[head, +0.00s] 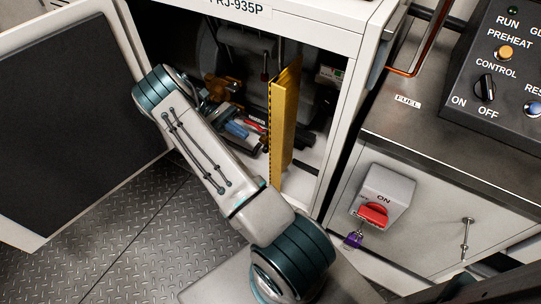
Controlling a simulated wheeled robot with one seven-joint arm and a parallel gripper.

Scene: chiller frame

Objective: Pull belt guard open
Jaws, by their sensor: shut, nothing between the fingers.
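The belt guard (284,125) is a tall yellow panel inside the open white cabinet. It stands upright, seen nearly edge-on, and sticks out toward the cabinet's front opening at the right. My arm reaches up from the bottom, crosses in front of the cabinet's lower left and bends at a teal joint by the door.
The cabinet door (70,120) stands open at the left. The cabinet's right post (345,110) borders the opening beside the guard. A control panel (500,75) and a grey box with a red switch (374,214) are at the right. The diamond-plate floor (130,235) is clear at lower left.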

